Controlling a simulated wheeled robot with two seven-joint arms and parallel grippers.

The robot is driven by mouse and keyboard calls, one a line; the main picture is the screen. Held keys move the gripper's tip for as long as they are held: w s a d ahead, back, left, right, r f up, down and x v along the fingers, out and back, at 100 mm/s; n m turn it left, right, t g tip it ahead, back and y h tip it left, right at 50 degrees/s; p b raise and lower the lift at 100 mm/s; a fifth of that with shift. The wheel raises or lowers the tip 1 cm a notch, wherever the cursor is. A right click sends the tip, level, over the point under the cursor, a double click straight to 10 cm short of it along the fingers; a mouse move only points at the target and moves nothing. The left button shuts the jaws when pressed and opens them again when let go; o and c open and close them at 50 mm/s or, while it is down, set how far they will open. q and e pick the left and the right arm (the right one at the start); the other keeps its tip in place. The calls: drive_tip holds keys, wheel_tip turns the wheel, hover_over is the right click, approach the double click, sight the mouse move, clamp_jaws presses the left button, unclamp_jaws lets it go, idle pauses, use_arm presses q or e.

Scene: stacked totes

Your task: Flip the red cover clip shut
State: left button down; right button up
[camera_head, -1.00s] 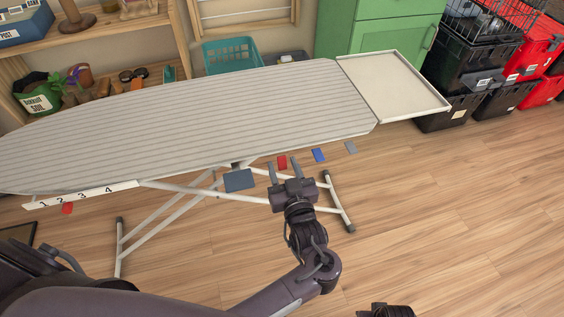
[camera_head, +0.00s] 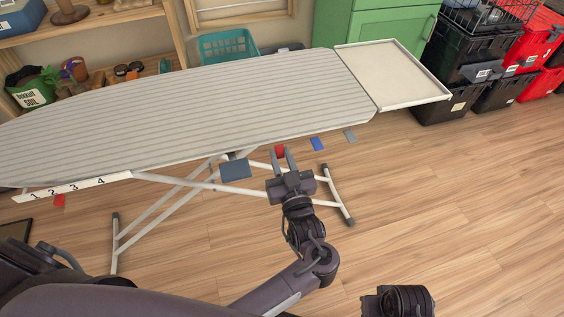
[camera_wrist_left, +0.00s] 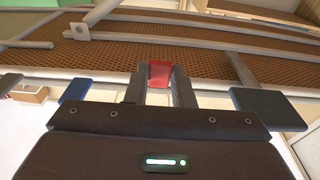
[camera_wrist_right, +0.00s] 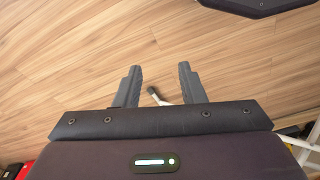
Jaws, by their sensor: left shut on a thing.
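The red cover clip (camera_head: 279,151) hangs at the front edge of the ironing board (camera_head: 215,105). My left gripper (camera_head: 284,153) reaches up to it from below. In the left wrist view the red clip (camera_wrist_left: 160,73) sits between the two fingertips, and the gripper (camera_wrist_left: 160,82) is shut on it. Its far side is hidden.
A blue tab (camera_head: 317,144) and a grey tab (camera_head: 350,136) hang right of the clip, a dark blue plate (camera_head: 235,170) left. Another red piece (camera_head: 59,200) is below the numbered strip (camera_head: 75,187). White legs (camera_head: 165,215) stand below. Floor at right is clear.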

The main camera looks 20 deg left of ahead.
use_arm(q)
drive_tip(key=shift+w+a+f+t+y+b, duration=0.1)
drive_tip(key=shift+w+f+t+y+b, duration=0.2)
drive_tip(key=shift+b, duration=0.8)
drive_tip(key=shift+a+t+y+b, duration=0.1)
drive_tip(key=shift+t+y+b, duration=0.3)
drive_tip(key=shift+t+b, duration=0.65)
drive_tip(key=shift+r, duration=0.15)
use_arm(e)
drive_tip(key=a+r+t, duration=0.1)
drive_tip(key=w+a+r+y, duration=0.1)
drive_tip(key=a, duration=0.1)
drive_tip(key=a+r+n+t, duration=0.1)
drive_tip(key=shift+w+a+r+t+y, duration=0.1)
drive_tip(key=shift+w+a+t+y, duration=0.05)
drive_tip(key=shift+a+t+y, duration=0.2)
use_arm(q)
drive_tip(key=c, duration=1.2)
unclamp_jaws()
drive_tip(key=shift+c, duration=0.2)
